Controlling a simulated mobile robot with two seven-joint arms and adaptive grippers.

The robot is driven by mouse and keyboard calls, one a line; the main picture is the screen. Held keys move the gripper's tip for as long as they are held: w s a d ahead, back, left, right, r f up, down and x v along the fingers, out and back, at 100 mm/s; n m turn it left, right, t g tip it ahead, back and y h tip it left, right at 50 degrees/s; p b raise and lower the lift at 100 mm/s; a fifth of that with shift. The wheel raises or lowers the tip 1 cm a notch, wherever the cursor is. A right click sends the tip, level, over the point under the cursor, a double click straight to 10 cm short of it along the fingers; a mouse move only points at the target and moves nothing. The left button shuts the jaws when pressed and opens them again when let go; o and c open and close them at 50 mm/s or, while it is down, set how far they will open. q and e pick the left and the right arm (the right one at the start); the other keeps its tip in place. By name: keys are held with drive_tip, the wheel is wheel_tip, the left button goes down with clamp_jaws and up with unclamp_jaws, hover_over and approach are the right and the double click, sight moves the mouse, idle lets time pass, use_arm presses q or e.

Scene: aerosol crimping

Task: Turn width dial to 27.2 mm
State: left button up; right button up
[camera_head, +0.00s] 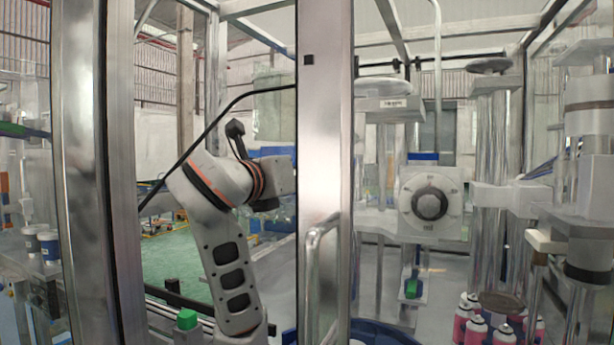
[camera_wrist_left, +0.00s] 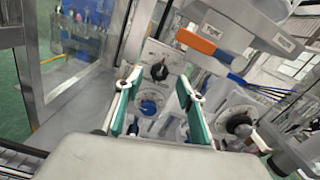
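In the head view a round dark knob (camera_head: 430,204) sits on a white dial plate on the machine. The left wrist view shows a black knob (camera_wrist_left: 159,71) on a white panel, a blue knob (camera_wrist_left: 148,107) below it, and a dark knob (camera_wrist_left: 238,124) on a round plate at right. Their markings are too small to read, and I cannot tell which is the width dial. My left gripper (camera_wrist_left: 157,86) is open, its teal-lined fingers apart and the black and blue knobs showing between them. In the head view the metal post hides its fingers. My right gripper is not in view.
A broad metal post (camera_head: 325,120) with a handle (camera_head: 312,265) stands before the machine. Pink cans (camera_head: 477,328) stand at lower right. A black cable (camera_head: 215,128) crosses at left.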

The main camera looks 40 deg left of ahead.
use_arm(q)
drive_tip(key=x, duration=0.3)
drive_tip(key=shift+w+a, duration=0.15)
drive_tip(key=shift+w, duration=0.2)
drive_tip(key=shift+c, duration=0.4)
clamp_jaws()
drive_tip(key=m+p, duration=0.2)
drive_tip(key=m, duration=0.6)
drive_tip(key=shift+m, duration=0.3)
